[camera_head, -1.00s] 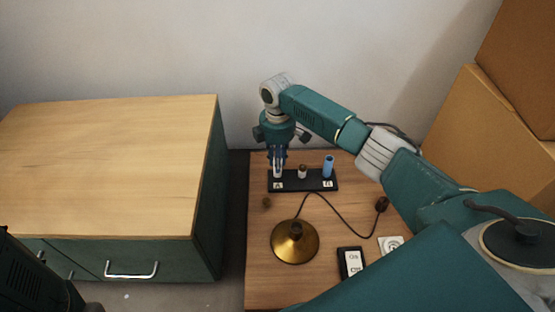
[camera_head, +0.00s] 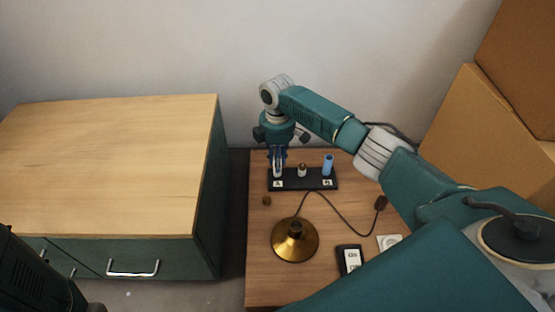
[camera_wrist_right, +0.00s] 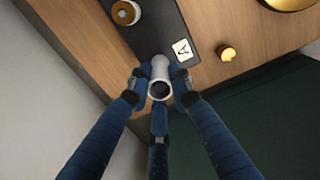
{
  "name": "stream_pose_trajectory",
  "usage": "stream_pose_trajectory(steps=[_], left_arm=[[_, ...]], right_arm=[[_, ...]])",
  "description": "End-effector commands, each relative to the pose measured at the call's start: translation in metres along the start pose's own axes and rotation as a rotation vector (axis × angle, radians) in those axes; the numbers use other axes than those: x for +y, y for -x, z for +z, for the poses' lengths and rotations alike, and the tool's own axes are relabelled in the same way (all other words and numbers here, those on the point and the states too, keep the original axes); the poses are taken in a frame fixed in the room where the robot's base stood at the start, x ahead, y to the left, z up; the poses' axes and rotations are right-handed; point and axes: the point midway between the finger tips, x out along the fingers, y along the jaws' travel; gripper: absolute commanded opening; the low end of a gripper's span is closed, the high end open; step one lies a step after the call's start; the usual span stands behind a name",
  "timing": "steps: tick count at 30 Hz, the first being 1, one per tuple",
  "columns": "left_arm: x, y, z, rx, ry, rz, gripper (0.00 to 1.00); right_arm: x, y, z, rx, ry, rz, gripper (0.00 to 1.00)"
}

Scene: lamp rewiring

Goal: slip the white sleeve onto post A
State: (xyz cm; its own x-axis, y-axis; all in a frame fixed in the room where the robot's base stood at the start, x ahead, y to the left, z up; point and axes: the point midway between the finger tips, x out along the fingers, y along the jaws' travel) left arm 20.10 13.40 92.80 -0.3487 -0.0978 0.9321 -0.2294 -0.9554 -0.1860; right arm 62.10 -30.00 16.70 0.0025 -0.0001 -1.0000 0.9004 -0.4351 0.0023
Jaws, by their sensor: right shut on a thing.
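The white sleeve (camera_wrist_right: 161,70) stands between the fingers of my right gripper (camera_wrist_right: 160,88), which is shut on it. In the head view the right gripper (camera_head: 278,167) points straight down at the A end of the black block (camera_head: 303,186). The sleeve (camera_head: 277,173) is mostly hidden by the fingers there. In the wrist view its open upper end is dark inside, and its far end meets the block beside the A label (camera_wrist_right: 182,50). Post A itself is hidden, so I cannot tell how far the sleeve is over it. My left gripper's fingers are not seen.
A white piece with a copper top (camera_head: 302,171) and a blue sleeve (camera_head: 328,166) stand on the same block. A brass lamp base (camera_head: 295,241), its cord, a small knob (camera_head: 267,201) and a black meter (camera_head: 349,260) lie nearer. A cabinet (camera_head: 110,165) stands left.

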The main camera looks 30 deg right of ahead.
Motion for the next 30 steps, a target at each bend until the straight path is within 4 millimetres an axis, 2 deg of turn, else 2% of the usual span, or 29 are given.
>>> stream_pose_trajectory(steps=[2,3,6,17,20,30], left_arm=[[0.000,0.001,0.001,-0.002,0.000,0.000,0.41],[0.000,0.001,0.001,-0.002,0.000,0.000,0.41],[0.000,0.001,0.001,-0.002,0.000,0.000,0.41],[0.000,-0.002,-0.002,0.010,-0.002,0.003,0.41],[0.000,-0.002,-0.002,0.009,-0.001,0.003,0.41],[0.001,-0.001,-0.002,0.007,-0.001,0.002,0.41]], right_arm=[[0.000,0.000,0.000,0.000,0.000,0.000,0.08],[0.000,0.000,0.000,0.000,0.000,0.000,0.24],[0.000,0.000,0.000,0.000,0.000,0.000,0.42],[0.001,0.005,0.000,0.001,-0.001,0.001,0.42],[0.002,0.017,0.000,0.002,-0.001,0.003,0.42],[0.001,0.088,0.000,0.002,0.000,0.003,0.42]])
